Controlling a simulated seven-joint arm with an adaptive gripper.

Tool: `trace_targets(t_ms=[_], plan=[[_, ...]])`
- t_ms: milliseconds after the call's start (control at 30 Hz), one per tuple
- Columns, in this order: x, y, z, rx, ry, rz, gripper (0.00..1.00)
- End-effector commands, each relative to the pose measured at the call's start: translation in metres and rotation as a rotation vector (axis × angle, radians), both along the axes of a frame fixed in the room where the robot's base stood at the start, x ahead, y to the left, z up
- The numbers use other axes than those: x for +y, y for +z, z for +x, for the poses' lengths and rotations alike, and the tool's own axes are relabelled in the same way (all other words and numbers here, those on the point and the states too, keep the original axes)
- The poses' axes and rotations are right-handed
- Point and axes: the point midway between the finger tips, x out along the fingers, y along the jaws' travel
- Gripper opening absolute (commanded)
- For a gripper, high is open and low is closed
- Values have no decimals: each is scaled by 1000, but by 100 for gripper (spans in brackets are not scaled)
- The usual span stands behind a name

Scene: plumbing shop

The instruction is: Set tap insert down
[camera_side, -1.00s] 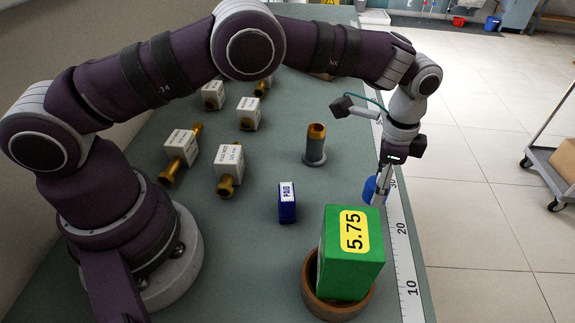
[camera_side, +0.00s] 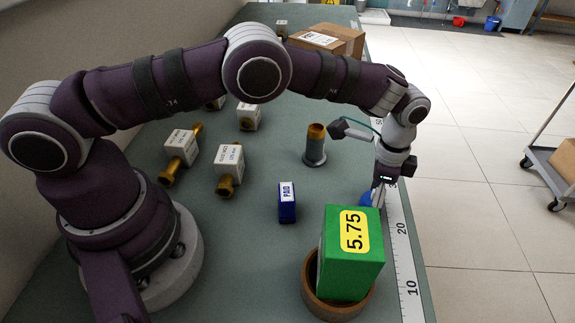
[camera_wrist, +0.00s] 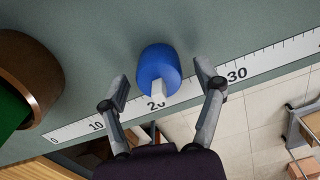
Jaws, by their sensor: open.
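The tap insert, a blue cylinder with a pale stem, (camera_wrist: 158,64) lies on the bench beside the ruler in the wrist view, its stem reaching over the ruler near the 20 mark. My gripper (camera_wrist: 166,86) is open, with one finger on each side of it and a visible gap at both. In the side view the tap insert (camera_side: 366,199) is low at the bench's right edge, partly hidden behind the green block and my fingers.
The green block (camera_side: 348,265) marked 5.75 stands in a brown round bowl (camera_side: 312,298) close by. A blue PAID block (camera_side: 287,208) and an upright grey-and-brass fitting (camera_side: 315,150) stand left. The ruler (camera_side: 405,250) runs along the bench edge. Labelled brass parts (camera_side: 229,162) lie farther left.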

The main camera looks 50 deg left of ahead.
Motion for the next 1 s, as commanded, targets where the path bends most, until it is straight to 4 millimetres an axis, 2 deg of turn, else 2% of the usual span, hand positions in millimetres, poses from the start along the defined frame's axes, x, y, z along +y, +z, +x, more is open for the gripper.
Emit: trace_targets(t_ms=[167, 500, 767, 867, 1000], plan=[[0, 12, 1, -3, 0, -1, 68], [0, 95, 1, -6, 0, -3, 68], [3, 128, 0, -9, 17, -5, 68], [18, 155, -1, -47, 102, -26, 68], [57, 203, -22, -140, 309, -76, 68]])
